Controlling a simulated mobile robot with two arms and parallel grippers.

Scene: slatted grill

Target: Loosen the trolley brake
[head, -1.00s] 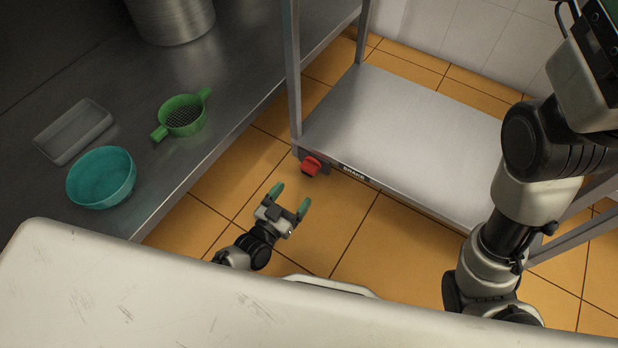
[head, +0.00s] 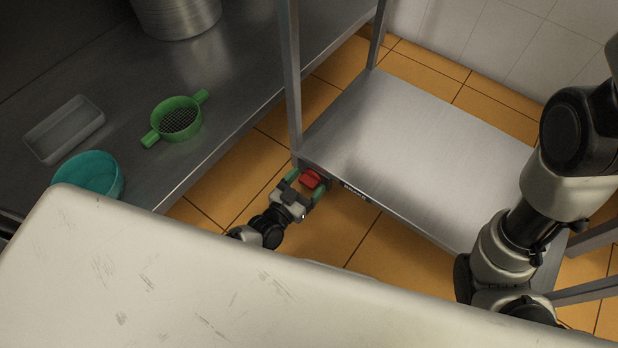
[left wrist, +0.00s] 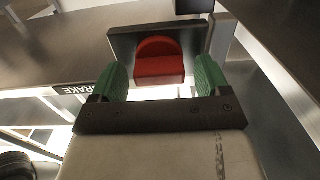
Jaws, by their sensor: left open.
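The red brake lever (head: 310,179) sits at the near left corner of the steel trolley (head: 420,130), beside a dark label reading BRAKE. In the left wrist view the red lever (left wrist: 160,62) is in front of a dark plate, centred between the fingers. My left gripper (head: 306,184) is open, its two green fingertips on either side of the lever. In the left wrist view the left gripper (left wrist: 160,78) shows gaps between the fingers and the lever. My right arm is at the right of the head view, but its gripper is out of the picture.
A steel counter (head: 200,130) at the left bears a green strainer (head: 181,119), a teal bowl (head: 90,175), a grey tray (head: 65,128) and a metal pot (head: 178,15). A trolley post (head: 291,80) rises behind the lever. Orange tiled floor (head: 330,235) is clear in front.

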